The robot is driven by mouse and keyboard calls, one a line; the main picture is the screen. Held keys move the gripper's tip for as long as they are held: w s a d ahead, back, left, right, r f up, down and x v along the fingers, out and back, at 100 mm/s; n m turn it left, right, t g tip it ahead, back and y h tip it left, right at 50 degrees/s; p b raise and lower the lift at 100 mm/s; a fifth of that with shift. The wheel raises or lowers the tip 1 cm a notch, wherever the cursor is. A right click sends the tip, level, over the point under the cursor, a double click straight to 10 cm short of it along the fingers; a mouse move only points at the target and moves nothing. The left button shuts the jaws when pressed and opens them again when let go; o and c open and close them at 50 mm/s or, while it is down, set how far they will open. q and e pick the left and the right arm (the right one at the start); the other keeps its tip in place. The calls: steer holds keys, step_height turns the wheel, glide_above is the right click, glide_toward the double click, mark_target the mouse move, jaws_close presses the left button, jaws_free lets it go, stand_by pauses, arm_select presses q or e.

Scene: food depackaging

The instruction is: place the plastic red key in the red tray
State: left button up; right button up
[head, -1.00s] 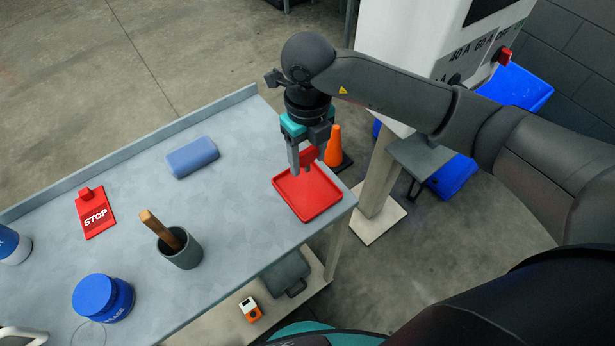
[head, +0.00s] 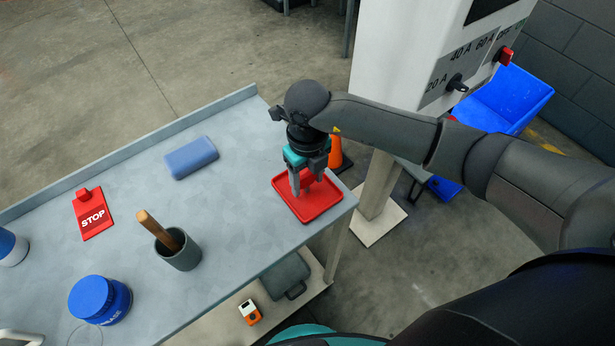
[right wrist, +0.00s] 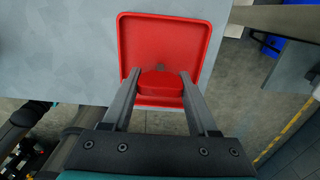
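The red tray (head: 325,208) lies at the right end of the grey table, and it also shows in the right wrist view (right wrist: 165,38). My right gripper (head: 301,190) points down over the tray, its fingertips low inside the tray's outline. In the right wrist view, the plastic red key (right wrist: 160,84) sits between the two fingers (right wrist: 161,76), which touch it on both sides. Whether the key touches the tray floor cannot be told. My left gripper is not in view.
On the table (head: 235,215) are a blue case (head: 191,158), a red STOP tag (head: 92,215), a grey cup (head: 180,254) with a wooden handle, and a blue jar (head: 98,300). A white panel cabinet (head: 400,70) and an orange cone (head: 335,152) stand beyond the table.

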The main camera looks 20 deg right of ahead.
mark_target(308, 175)
steer(key=o, duration=0.5)
steer(key=shift+c, duration=0.2)
step_height(308, 175, up, 12)
steer(key=p, duration=0.1)
steer(key=shift+r, duration=0.2)
